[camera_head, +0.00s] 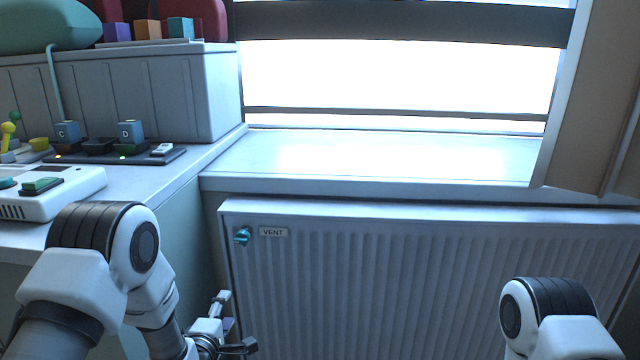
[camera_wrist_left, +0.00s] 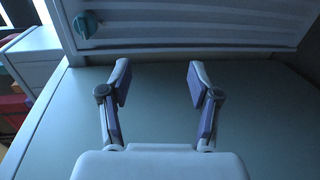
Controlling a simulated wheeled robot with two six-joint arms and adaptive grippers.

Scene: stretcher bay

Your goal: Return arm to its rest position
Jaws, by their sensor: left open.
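My left arm (camera_head: 128,262) comes in from the lower left of the head view, bent at the elbow. Its gripper (camera_head: 232,322) hangs low in front of the ribbed radiator, below counter height. In the left wrist view the two purple-padded fingers (camera_wrist_left: 158,85) stand wide apart with nothing between them. My right arm (camera_head: 552,318) shows at the lower right of the head view, only its upper part. The right gripper is out of the picture.
The radiator (camera_head: 430,270) has a teal valve knob (camera_head: 242,236) and a VENT label. A window sill (camera_head: 390,160) lies above it. On the left counter stand a white device (camera_head: 60,200) and a dark charging strip (camera_head: 80,157) with small blocks. A panel (camera_head: 590,100) hangs at the right.

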